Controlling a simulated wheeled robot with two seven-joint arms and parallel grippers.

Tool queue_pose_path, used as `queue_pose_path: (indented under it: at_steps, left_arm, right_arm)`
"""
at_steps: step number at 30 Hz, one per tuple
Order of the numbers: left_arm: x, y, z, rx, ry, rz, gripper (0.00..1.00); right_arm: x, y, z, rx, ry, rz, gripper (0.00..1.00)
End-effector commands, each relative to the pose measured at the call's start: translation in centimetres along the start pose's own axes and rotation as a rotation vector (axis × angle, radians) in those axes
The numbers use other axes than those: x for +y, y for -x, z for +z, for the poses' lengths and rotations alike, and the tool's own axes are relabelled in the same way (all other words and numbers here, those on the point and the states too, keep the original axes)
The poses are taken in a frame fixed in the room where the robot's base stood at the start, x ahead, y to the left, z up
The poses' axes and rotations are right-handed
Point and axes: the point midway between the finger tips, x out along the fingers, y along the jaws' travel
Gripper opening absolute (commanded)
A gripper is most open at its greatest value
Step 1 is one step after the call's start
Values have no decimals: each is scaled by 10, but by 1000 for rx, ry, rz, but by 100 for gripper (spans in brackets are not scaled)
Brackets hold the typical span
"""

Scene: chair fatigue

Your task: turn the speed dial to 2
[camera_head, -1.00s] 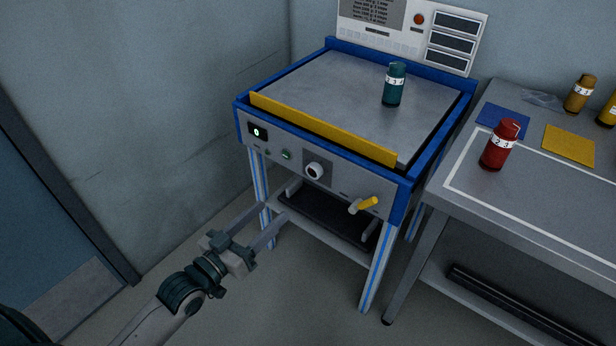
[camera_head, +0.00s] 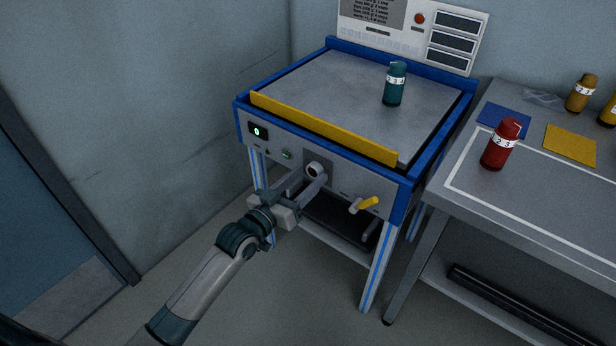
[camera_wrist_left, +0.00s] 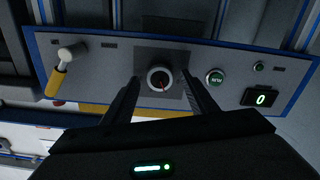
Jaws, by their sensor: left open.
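The speed dial (camera_head: 315,169) is a round pale knob on a dark plate on the machine's grey front panel. In the left wrist view the dial (camera_wrist_left: 159,78) has a red pointer line and sits between the finger ends. My left gripper (camera_head: 307,184) is open, its fingers reaching toward the dial from the front; in the wrist view its fingers (camera_wrist_left: 160,88) stand on either side of the dial with gaps. Whether they overlap the knob in depth I cannot tell. The small display (camera_head: 258,132) reads 0; it also shows in the wrist view (camera_wrist_left: 261,98).
A yellow-handled lever (camera_head: 364,204) sticks out right of the dial. A green button (camera_wrist_left: 215,77) sits on the dial's other side. A teal bottle (camera_head: 394,84) stands on the machine top behind a yellow bar (camera_head: 320,128). A red bottle (camera_head: 501,145) stands on the right table.

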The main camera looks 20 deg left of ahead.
Motion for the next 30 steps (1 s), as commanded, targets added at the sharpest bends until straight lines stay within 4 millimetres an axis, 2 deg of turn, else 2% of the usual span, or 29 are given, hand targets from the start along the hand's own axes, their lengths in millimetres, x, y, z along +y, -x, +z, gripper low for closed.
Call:
queue_pose_path:
  at_steps: [4,14,19,30]
  left_arm:
    - [0,-9,0,0,0,1,52]
    - [0,-10,0,-1,0,0,52]
    - [0,-10,0,0,0,0,12]
    - [0,-10,-1,-1,-27,0,11]
  right_arm:
    - [-1,0,1,1,0,-2,0]
    - [-2,0,2,-2,0,-3,0]
    - [-2,0,2,-2,0,-3,0]
    - [0,3,4,-17,1,0,0]
